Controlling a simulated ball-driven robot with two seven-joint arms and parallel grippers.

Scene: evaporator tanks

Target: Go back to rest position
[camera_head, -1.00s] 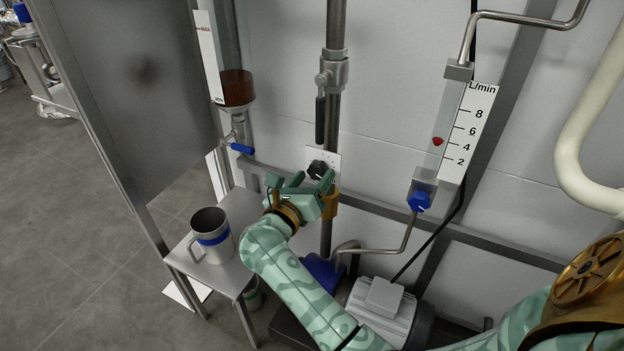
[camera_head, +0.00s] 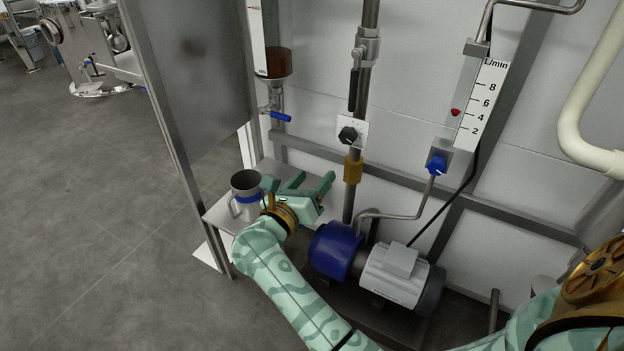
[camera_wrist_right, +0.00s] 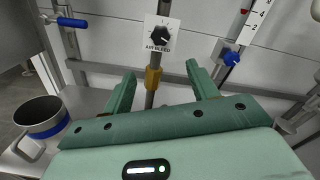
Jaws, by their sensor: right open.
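My right gripper (camera_head: 314,186) is open and empty, with its two green fingers apart. In the head view it is in front of the wall panel, just right of the metal jug and apart from the black knob. In the right wrist view its fingers (camera_wrist_right: 163,92) spread below the black AIR BLEED knob (camera_wrist_right: 160,36), with the brass fitting (camera_wrist_right: 153,78) seen between them. The knob also shows in the head view (camera_head: 347,135). My left gripper is not in view.
A metal jug with a blue band (camera_head: 246,198) stands on a small steel table (camera_head: 217,216). A blue-and-grey pump (camera_head: 394,273) sits low at the centre. A flowmeter (camera_head: 468,105) and a blue-handled valve (camera_head: 280,117) are on the wall. Open floor (camera_head: 90,200) lies to the left.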

